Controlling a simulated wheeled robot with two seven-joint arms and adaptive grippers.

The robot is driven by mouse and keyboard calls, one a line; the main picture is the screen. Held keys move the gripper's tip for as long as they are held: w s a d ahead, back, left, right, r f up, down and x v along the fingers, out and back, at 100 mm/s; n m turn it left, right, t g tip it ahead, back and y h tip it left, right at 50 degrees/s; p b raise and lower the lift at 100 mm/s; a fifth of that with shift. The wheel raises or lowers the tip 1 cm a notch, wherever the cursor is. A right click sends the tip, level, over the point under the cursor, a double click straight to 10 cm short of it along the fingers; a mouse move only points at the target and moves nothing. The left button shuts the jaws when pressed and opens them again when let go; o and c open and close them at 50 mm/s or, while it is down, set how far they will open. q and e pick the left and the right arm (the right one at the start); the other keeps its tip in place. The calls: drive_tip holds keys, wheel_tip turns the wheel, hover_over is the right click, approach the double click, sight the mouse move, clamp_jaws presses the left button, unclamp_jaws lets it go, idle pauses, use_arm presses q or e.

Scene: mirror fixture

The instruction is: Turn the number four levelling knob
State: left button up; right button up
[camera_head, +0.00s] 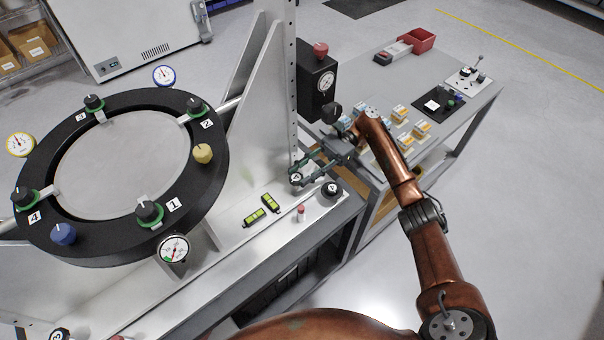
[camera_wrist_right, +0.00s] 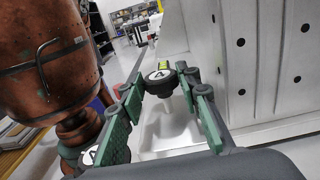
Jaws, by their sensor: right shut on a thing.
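A round black levelling knob with a white numbered top (camera_head: 296,177) stands at the base of the upright plate. In the right wrist view its top (camera_wrist_right: 159,75) bears what looks like a 4. My right gripper (camera_head: 303,168) reaches it from the right and is shut on it, with a green-sided finger on either side. A similar knob (camera_head: 331,188) stands just to the right; its number is hard to read. Another numbered knob (camera_head: 59,334) is cut off at the bottom left. My left gripper is not in view.
A black ring (camera_head: 125,250) with numbered knobs and dials stands at the left. Two yellow-green levels (camera_head: 254,217) and a small red-capped piece (camera_head: 301,212) lie near the held knob. A black box (camera_head: 316,92) with a red button is behind my gripper. A grey table (camera_head: 455,108) stands right.

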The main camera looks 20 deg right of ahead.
drive_tip(key=shift+f, duration=0.1)
idle(0.3)
drive_tip(key=o, duration=1.1)
wheel_tip(320, 180, up, 10)
drive_tip(key=shift+r, duration=0.1)
